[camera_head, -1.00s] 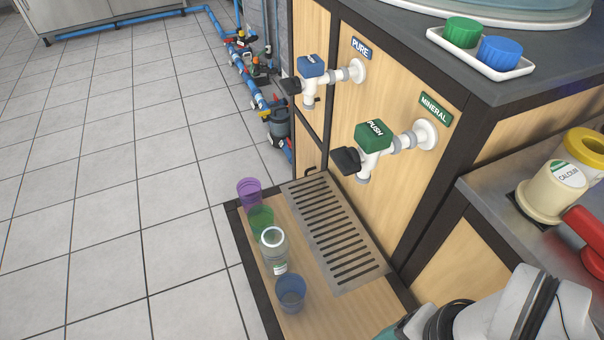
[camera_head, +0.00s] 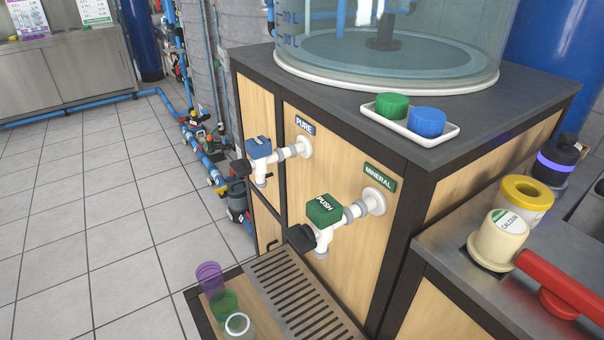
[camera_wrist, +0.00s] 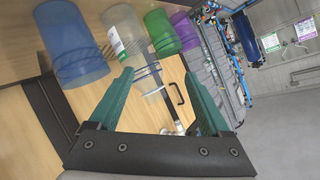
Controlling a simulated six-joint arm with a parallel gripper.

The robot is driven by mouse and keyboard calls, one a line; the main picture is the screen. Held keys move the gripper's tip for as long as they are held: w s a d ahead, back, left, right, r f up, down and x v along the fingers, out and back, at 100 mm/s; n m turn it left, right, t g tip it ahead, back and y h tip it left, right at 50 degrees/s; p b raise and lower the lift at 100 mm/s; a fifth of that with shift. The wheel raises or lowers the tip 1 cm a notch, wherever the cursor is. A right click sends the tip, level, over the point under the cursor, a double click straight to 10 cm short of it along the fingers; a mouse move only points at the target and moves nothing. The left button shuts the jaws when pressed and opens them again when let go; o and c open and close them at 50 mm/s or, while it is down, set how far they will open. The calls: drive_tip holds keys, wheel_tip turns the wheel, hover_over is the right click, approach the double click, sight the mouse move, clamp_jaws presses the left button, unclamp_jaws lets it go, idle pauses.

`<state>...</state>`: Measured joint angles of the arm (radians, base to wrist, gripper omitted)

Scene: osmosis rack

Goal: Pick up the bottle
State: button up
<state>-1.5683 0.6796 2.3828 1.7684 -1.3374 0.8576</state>
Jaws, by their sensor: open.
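The bottle (camera_head: 239,324) is clear and open-topped. Only its rim and upper part show at the bottom edge of the head view. The wrist view shows its clear body with a white and green label (camera_wrist: 117,40), between the blue cup (camera_wrist: 72,45) and the green cup (camera_wrist: 161,33). My gripper (camera_wrist: 157,77) is open in the wrist view, its two green fingers apart. The bottle's mouth end points toward the gap between them. I cannot tell whether a finger touches the bottle. My gripper is outside the head view.
The purple cup (camera_head: 209,278) and green cup (camera_head: 224,306) stand close behind the bottle. The slotted drain grate (camera_head: 300,296) lies to their right. The green MINERAL tap (camera_head: 324,211) and blue PURE tap (camera_head: 259,149) jut from the cabinet above. Open floor lies left.

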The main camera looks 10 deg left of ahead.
sight(236, 330)
drive_tip(key=s+d+r+n+t, duration=0.2)
drive_tip(key=s+d+n+t, duration=0.2)
drive_tip(key=n, duration=0.2)
drive_tip(key=shift+t+y, duration=0.3)
drive_tip(key=w, duration=0.3)
drive_tip(key=w+a, duration=0.1)
drive_tip(key=w, duration=0.5)
drive_tip(key=shift+w+a+r, duration=0.1)
drive_tip(key=shift+w+a, duration=0.2)
drive_tip(key=shift+w, duration=0.05)
drive_tip(key=w, duration=0.3)
drive_tip(key=w+a, duration=0.1)
drive_tip(key=w, duration=0.1)
drive_tip(key=shift+w+a+r, duration=0.2)
drive_tip(key=shift+w, duration=0.2)
clamp_jaws()
